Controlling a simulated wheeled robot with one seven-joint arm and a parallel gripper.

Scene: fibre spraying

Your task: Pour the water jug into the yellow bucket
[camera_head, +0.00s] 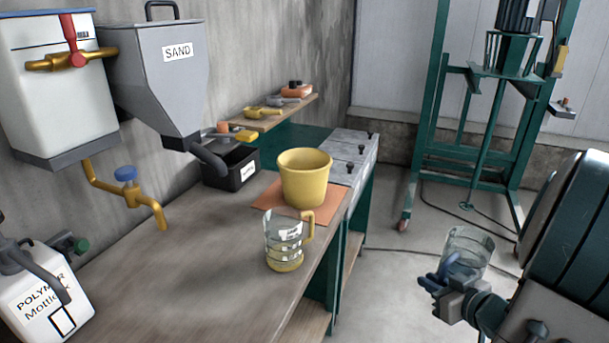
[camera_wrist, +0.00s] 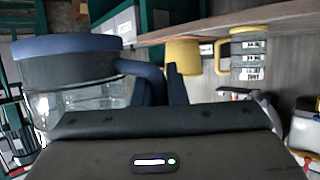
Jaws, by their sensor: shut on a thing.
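A clear jug (camera_head: 467,250) with a blue handle (camera_head: 438,275) is held at the right of the head view. It looks roughly upright, away from the table. My gripper (camera_head: 452,292) is shut on its handle. In the wrist view, which looks upside down, the held jug (camera_wrist: 85,97) fills the left, and its blue handle (camera_wrist: 140,68) runs to the dark fingers (camera_wrist: 163,88). I cannot make out the water level. The yellow bucket (camera_head: 304,182) stands upright on an orange mat (camera_head: 262,196) on the table, well left of the held jug; it also shows in the wrist view (camera_wrist: 183,54).
A second clear jug (camera_head: 284,240) with a yellow handle stands in front of the bucket near the table edge (camera_head: 318,258). A sand hopper (camera_head: 160,75), a black bin (camera_head: 230,170) and a polymer can (camera_head: 42,300) lie left. A green stand (camera_head: 425,110) is behind. Open floor separates table and jug.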

